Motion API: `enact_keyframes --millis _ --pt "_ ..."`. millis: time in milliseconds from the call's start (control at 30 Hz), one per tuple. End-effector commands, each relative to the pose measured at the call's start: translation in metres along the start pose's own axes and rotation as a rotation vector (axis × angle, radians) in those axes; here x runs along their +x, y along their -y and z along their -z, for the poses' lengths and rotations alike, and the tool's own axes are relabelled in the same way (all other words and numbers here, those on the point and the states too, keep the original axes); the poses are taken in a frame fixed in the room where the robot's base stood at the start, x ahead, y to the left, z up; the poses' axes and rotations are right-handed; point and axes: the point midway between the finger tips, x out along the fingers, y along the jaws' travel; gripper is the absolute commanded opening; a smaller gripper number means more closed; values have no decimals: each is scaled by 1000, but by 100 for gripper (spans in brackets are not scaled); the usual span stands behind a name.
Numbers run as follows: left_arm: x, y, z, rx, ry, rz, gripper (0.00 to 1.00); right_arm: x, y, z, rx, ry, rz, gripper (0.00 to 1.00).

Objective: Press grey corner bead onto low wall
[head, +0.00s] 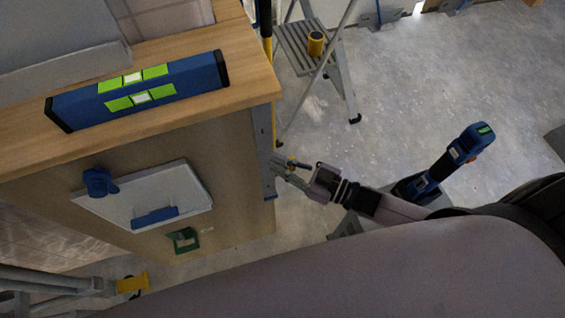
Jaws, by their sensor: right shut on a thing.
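The low wall (235,200) is a wood-faced block with a light wooden top, left of centre in the head view. The grey corner bead (264,150) is a narrow upright strip at the wall's right-hand corner, below the top. I cannot tell whether it touches the wall along its whole length. My right gripper (279,166) reaches in from the right and is shut on the bead at about mid-height. Its fingertips are small and partly merge with the bead. My left gripper is not in view.
A blue level (140,92) lies on the wall top. A white board (145,195) with blue items is at the wall face. A blue power tool (455,155) stands at right. Concrete floor between is clear.

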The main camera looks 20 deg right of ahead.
Motion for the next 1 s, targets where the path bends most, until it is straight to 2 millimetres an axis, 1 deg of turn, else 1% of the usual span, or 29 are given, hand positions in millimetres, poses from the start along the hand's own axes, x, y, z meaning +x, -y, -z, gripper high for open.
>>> enact_keyframes --millis 567,1000 --pt "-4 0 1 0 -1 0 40 5 0 4 0 -7 1 0" --pt "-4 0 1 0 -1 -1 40 6 0 6 -1 -14 1 0"
